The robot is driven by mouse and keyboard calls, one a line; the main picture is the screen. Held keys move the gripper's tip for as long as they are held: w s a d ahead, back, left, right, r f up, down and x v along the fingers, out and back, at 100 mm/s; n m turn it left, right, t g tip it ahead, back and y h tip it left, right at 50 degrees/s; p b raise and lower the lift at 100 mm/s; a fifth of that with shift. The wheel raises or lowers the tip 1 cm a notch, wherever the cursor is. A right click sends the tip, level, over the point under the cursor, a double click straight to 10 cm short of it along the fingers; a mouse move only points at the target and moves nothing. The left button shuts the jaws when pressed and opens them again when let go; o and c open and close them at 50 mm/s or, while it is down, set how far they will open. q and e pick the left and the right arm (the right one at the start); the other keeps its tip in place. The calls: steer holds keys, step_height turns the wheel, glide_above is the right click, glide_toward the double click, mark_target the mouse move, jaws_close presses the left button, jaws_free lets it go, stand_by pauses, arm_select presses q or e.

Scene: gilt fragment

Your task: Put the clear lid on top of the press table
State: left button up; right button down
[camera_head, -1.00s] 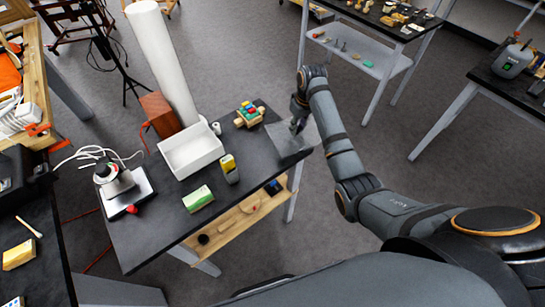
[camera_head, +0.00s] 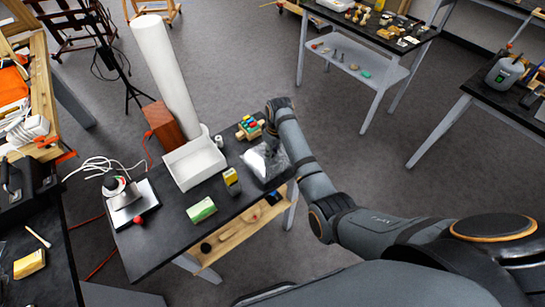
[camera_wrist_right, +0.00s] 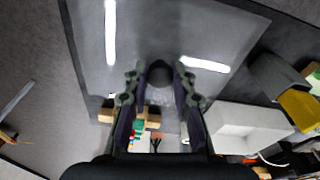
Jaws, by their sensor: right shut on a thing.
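The clear lid (camera_head: 254,163) is a see-through pane with white glare on it, over the right end of the dark-topped press table (camera_head: 165,222). In the right wrist view the lid (camera_wrist_right: 125,60) spreads out flat ahead of the fingers. My right gripper (camera_wrist_right: 158,84) is shut on the dark round knob in the middle of the lid. In the head view my right gripper (camera_head: 271,145) is partly hidden by its own arm. I cannot tell whether the lid touches the table top. My left gripper is not in view.
A white open box (camera_head: 194,166), a yellow-and-black item (camera_head: 231,181), a green-and-white block (camera_head: 201,210) and a wooden toy with coloured pegs (camera_head: 249,127) stand on the table near the lid. A device with a cable (camera_head: 124,193) is at the left end.

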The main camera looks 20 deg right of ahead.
mark_target(273, 157)
step_height(273, 157, down, 4)
steer(key=shift+r+p, duration=0.1)
steer(key=shift+p, duration=0.2)
steer(key=shift+f, duration=0.2)
steer(key=c, duration=1.1)
jaws_free()
steer(key=shift+f, duration=0.1)
steer(key=shift+r, duration=0.25)
steer(key=r, duration=0.4)
steer(key=r+b, duration=0.1)
steer(key=r, duration=0.3)
steer(key=s+r, duration=0.1)
steer(key=r, duration=0.2)
steer(key=shift+s+d+r, duration=0.1)
steer(key=shift+d+r, duration=0.3)
steer(key=shift+f, duration=0.1)
